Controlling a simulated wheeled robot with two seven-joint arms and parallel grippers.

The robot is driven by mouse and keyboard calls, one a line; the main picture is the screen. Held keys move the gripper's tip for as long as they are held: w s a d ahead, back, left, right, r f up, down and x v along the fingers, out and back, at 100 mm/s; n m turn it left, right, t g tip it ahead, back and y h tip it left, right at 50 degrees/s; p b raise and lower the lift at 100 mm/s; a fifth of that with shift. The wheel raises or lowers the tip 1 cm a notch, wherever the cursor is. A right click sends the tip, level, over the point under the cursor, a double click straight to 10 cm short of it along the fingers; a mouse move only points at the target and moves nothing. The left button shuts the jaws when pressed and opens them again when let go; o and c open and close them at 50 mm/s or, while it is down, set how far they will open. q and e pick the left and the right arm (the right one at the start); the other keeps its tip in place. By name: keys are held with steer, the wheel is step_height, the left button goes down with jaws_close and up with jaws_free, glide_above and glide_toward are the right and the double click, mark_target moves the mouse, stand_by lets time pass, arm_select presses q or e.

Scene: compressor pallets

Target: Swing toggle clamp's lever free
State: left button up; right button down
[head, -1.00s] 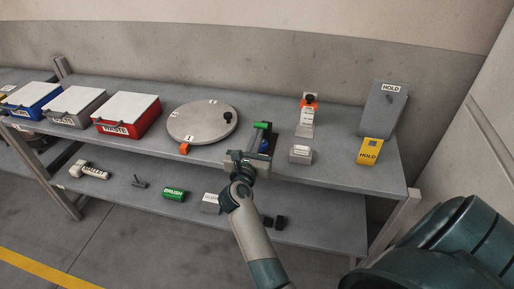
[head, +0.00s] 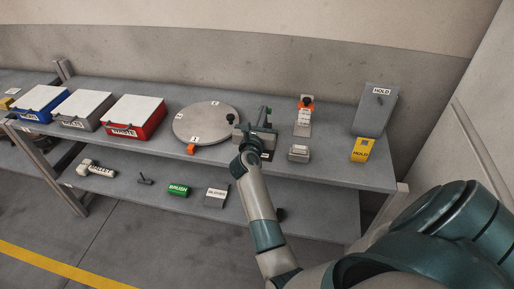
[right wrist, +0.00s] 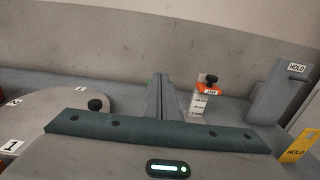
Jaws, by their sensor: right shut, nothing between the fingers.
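My right gripper (head: 262,119) is over the bench, right of the round disc, its fingers pointing at the back wall. In the right wrist view the fingers (right wrist: 160,97) are together, with nothing between them. A small green part (head: 268,111) shows just beyond the gripper and seems to belong to the clamp fixture. The gripper and wrist hide most of that fixture, so I cannot tell the lever's position or whether the fingers touch it. My left gripper is not in view.
The round disc (head: 204,124) with a black knob lies to the left. An orange-topped stand (head: 304,116), a small grey block (head: 298,153), a grey HOLD stand (head: 373,109) and a yellow HOLD block (head: 361,150) are to the right. A red bin (head: 134,117) stands farther left.

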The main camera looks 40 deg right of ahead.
steer(key=shift+w+d+r+p, duration=0.3)
steer(key=shift+w+d+r, duration=0.15)
steer(key=shift+w+d, duration=0.35)
steer(key=shift+w+d+r+p, duration=0.25)
steer(key=shift+w+d+r, duration=0.25)
steer(key=shift+d, duration=0.45)
steer(key=shift+a, duration=0.1)
